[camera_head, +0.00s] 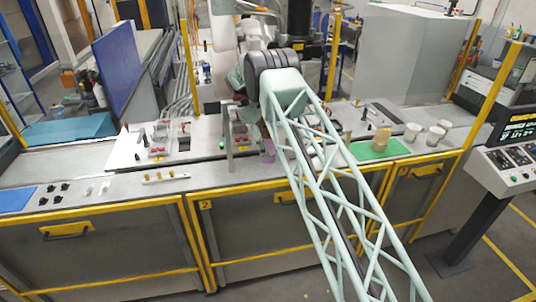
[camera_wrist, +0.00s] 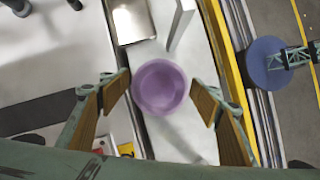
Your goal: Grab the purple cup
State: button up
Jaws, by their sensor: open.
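The purple cup (camera_wrist: 160,87) stands on the light bench top in the wrist view, seen from above with its round opening facing the camera. It lies between the two wooden-faced fingers of my gripper (camera_wrist: 160,98), with a gap to each finger. My gripper is open and holds nothing. In the head view a small part of the purple cup (camera_head: 268,156) shows beside my lattice arm link, which hides what lies behind it. The fingers cannot be made out clearly in the head view.
A metal tray (camera_wrist: 132,20) and an upright pale plate (camera_wrist: 181,24) stand near the cup. The yellow bench edge (camera_wrist: 232,66) runs along the right in the wrist view. A green mat (camera_head: 378,148) and several pale cups (camera_head: 412,131) are at the right in the head view.

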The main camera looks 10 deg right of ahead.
jog(key=c, duration=1)
jog(key=shift+w+a+r, duration=0.1)
jog(key=shift+r, duration=0.05)
